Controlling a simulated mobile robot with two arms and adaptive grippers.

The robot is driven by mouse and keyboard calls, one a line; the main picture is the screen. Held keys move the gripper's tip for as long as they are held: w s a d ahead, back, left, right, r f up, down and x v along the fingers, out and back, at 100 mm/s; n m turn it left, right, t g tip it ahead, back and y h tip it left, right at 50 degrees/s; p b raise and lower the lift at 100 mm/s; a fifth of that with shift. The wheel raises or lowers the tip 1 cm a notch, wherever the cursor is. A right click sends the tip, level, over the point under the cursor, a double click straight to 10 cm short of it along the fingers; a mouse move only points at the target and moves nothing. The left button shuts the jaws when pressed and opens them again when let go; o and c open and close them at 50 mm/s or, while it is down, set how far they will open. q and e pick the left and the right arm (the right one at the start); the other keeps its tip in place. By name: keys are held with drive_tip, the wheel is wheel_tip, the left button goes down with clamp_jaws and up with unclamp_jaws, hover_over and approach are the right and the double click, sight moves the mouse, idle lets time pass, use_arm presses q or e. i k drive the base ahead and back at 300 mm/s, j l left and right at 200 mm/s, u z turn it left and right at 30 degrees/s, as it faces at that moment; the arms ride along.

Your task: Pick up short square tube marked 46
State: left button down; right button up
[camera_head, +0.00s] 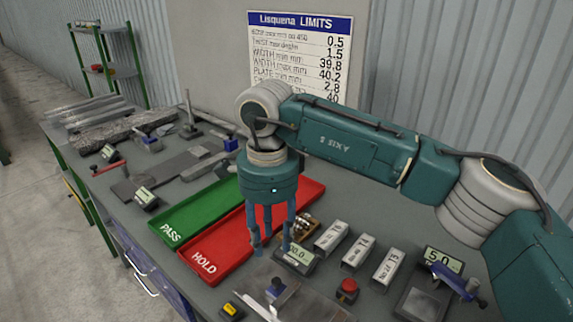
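Three short grey square tubes lie in a row on the table, right of the red tray: a left one (331,238), a middle one (358,253) and a right one (387,269). Each has small dark marking on top; I cannot read with certainty which one says 46. My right gripper (271,247) points down, left of the tubes, over the right side of the red HOLD tray (210,262) and beside a small digital display (297,256). Its fingers are apart with nothing between them. My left gripper is not in view.
A green PASS tray (190,222) lies left of the red one. A red button (347,290) and a gauge with a "5.0" display (443,262) stand near the tubes. Metal plates (285,297) lie in front. Stock and tools (115,130) crowd the far left.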

sight(356, 257)
drive_tip(key=k+j, duration=0.8)
drive_tip(key=j, duration=0.1)
